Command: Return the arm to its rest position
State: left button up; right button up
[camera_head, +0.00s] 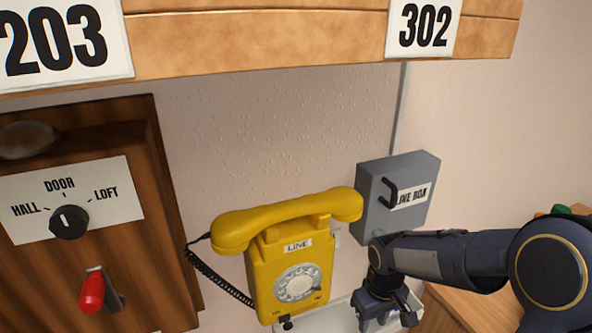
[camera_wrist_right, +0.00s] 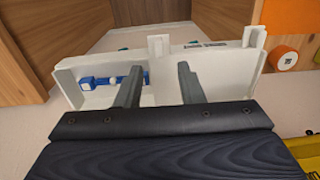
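My right arm (camera_head: 440,258) comes in from the right in the head view. Its gripper (camera_head: 388,318) points down in front of the white tray (camera_head: 338,318), right of the yellow phone. In the wrist view the two fingers of my right gripper (camera_wrist_right: 160,85) stand apart with nothing held between them. The white tray (camera_wrist_right: 70,78) lies beyond the fingertips there, with a blue item (camera_wrist_right: 98,84) inside. The yellow dial phone (camera_head: 262,270) hangs on the wall with its handset (camera_head: 285,217) across the top. My left gripper is not in view.
A grey line box (camera_head: 370,222) with a black hook is on the wall, just above my right forearm. A wooden panel (camera_head: 150,250) with a selector knob (camera_head: 69,222) and a red lever (camera_head: 92,292) is at left. A wooden shelf with number plates runs overhead. An orange thing (camera_wrist_right: 284,58) shows in the wrist view.

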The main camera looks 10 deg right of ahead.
jog(key=s+r+m+t+y, duration=0.1)
jog(key=s+r+m+t, duration=0.1)
jog(key=s+r, duration=0.3)
jog(key=s+a+r+m+t+y, duration=0.1)
jog(key=s+r, duration=0.4)
jog(key=s, duration=0.8)
jog(key=m+t+y, duration=0.1)
jog(key=t, duration=0.1)
jog(key=shift+s+a+r+m+t+y, duration=0.15)
jog(key=shift+s+r+m+t+y, duration=0.05)
jog(key=shift+r+m+t+y, duration=0.1)
